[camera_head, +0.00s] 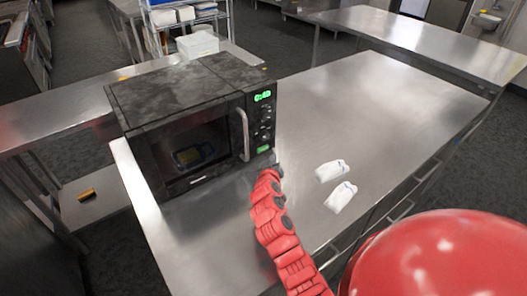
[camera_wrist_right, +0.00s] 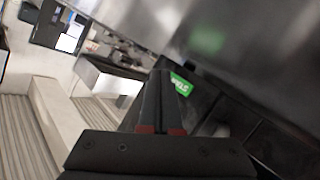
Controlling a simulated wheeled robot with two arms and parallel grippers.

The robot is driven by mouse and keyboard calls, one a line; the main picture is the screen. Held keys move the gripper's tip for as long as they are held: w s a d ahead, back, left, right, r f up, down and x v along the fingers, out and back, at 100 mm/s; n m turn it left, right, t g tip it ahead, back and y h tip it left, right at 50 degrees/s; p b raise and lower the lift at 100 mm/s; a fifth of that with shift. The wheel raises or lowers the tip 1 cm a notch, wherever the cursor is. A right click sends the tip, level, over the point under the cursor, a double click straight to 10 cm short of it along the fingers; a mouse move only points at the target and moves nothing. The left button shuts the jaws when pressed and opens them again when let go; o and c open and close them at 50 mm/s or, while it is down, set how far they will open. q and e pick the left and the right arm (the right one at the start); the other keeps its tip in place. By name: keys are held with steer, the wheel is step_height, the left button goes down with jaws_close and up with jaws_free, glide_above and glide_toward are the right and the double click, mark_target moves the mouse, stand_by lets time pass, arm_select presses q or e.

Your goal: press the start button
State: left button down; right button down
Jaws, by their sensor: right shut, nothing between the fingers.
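My right gripper (camera_head: 277,170) is at the panel's lower front, just below the button. In the right wrist view, the shut, empty fingers (camera_wrist_right: 163,88) point at the green button (camera_wrist_right: 181,85), which shows partly behind their tips. I cannot tell whether they touch. My left gripper is not in view.
The steel table (camera_head: 370,110) is clear at the back right. Two small white packets (camera_head: 332,170) lie to the right of my right arm. The microwave's vertical door handle (camera_head: 243,135) sticks out left of the control panel. Another steel table (camera_head: 420,35) stands behind.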

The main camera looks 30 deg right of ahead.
mark_target(268, 149)
steer(key=shift+w+f+b, duration=0.25)
steer(key=shift+w+b, duration=0.2)
steer(key=shift+w, duration=0.15)
steer(key=shift+w+a+r+b, duration=0.1)
steer(key=shift+w+b, duration=0.1)
steer(key=shift+w, duration=0.2)
steer(key=shift+w+r+b, duration=0.1)
steer(key=shift+w+b, duration=0.05)
steer(key=shift+w, duration=0.25)
stand_by(1.0)
steer(key=shift+w+b, duration=0.45)
steer(key=shift+b, duration=0.05)
